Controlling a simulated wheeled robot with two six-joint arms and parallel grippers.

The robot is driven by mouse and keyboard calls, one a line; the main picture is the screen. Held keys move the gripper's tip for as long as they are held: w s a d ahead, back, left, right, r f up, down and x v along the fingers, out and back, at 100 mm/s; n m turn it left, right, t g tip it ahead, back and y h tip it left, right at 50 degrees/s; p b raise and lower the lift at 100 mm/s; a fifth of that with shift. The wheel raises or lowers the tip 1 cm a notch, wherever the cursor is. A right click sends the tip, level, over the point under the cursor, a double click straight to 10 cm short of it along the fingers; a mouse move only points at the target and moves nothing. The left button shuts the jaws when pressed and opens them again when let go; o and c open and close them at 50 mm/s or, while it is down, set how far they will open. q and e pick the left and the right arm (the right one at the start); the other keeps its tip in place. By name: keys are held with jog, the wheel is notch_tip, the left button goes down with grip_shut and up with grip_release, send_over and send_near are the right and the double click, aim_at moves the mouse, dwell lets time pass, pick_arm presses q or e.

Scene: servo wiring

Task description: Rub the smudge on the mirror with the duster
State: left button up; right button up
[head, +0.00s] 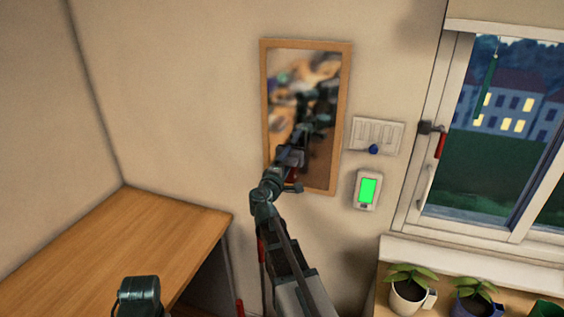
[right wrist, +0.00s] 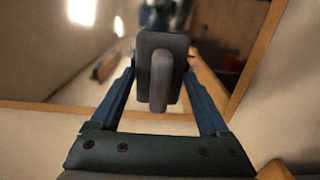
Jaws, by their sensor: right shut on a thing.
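The mirror (head: 305,75) hangs on the wall in a wooden frame, and its glass shows a blurred reflection. It also fills much of the right wrist view (right wrist: 40,85). My right gripper (head: 291,163) is in front of the lower half of the mirror. In the right wrist view its two blue fingers (right wrist: 160,80) are shut on the grey duster (right wrist: 160,75), a block with a rounded handle. The duster is close to the glass; I cannot tell whether it touches. I cannot make out the smudge.
A white switch panel (head: 377,133) with a blue knob and a device with a green screen (head: 367,190) are right of the mirror. A window (head: 500,130) is farther right, above potted plants (head: 408,290). A wooden table (head: 120,245) stands at left.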

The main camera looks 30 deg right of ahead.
aim_at(302, 160)
jog(key=shift+s+d, duration=0.75)
jog(key=shift+s, duration=0.05)
jog(key=shift+s+d, duration=1.3)
jog(key=shift+s, duration=0.3)
jog(key=shift+w, duration=0.15)
jog(key=shift+w+a, duration=0.5)
jog(key=shift+w, duration=0.1)
jog(key=shift+w+a, duration=0.9)
jog(key=shift+w, duration=0.1)
